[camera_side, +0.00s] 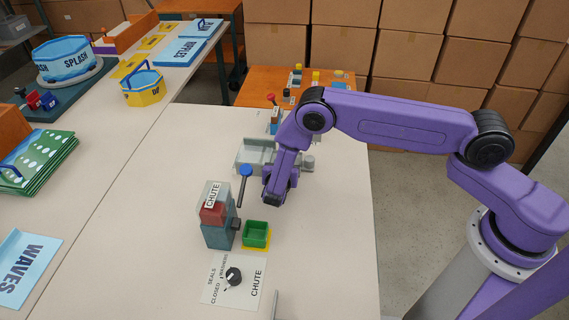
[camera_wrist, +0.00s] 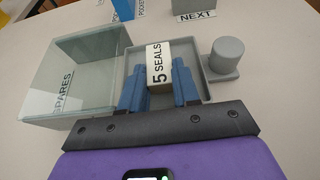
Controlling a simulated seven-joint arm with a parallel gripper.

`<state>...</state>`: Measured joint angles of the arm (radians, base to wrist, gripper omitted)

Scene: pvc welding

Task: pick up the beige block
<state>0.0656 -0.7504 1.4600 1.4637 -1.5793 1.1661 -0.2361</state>
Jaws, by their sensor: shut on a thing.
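The beige block (camera_wrist: 166,62) carries a white label reading "5 SEALS" and sits in or just over a shallow grey tray (camera_wrist: 207,90) in the wrist view. My gripper (camera_wrist: 158,68) has its blue fingers on both sides of the block, shut on it. In the side view my gripper (camera_side: 278,193) is low over the table near the grey trays, and the block cannot be made out there. Whether the block touches the tray floor is hard to tell.
A clear bin labelled "SPARES" (camera_wrist: 60,75) stands left of the tray, and a grey round knob (camera_wrist: 228,55) stands right. In the side view, a teal and red CHUTE station (camera_side: 217,225), a blue-topped lever (camera_side: 245,170) and a green box (camera_side: 256,234) are close by.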

